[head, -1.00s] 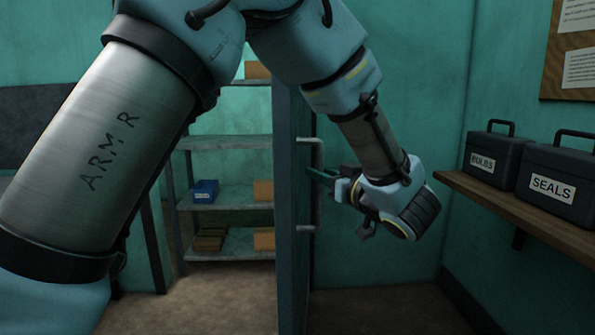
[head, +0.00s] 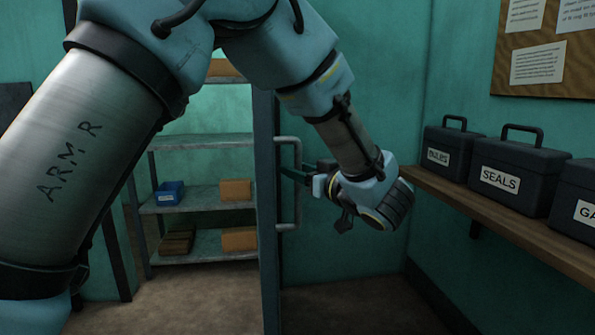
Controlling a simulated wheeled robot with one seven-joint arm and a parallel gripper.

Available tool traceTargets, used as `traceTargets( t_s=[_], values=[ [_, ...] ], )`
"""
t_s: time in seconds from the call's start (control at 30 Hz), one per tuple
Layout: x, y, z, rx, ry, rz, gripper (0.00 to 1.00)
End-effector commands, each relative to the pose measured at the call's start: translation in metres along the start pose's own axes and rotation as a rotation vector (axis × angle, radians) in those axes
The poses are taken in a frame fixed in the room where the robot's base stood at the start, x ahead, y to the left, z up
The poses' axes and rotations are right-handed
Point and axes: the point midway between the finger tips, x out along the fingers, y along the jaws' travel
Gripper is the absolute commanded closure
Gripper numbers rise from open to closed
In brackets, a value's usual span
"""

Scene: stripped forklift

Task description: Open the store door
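The store door (head: 268,220) stands open and shows almost edge-on, left of my gripper. Its grey bar handle (head: 298,160) sticks out from its right side. My gripper (head: 294,176) is at the handle, with a dark finger reaching left across the handle's mid-height. The fingers overlap in this view, so I cannot tell whether they are closed around the bar or only touching it. Left of the door, the opening shows the store's shelves (head: 200,142).
The shelves hold a blue bin (head: 170,193) and orange boxes (head: 236,190). On the right, a wall shelf (head: 500,218) carries several dark labelled cases, including the SEALS case (head: 510,178). A notice board (head: 545,50) hangs above. The floor below my gripper is clear.

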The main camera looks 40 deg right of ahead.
Motion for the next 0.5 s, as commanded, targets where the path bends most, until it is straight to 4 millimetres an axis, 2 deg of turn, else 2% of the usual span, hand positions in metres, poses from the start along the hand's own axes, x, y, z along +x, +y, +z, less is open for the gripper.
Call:
traceTargets(
  t_s=[0.33, 0.5],
  values=[
    [-0.004, 0.000, 0.002, 0.002, -0.003, 0.002, 0.48],
    [-0.025, 0.001, 0.004, 0.002, -0.003, 0.004, 0.48]
  ],
)
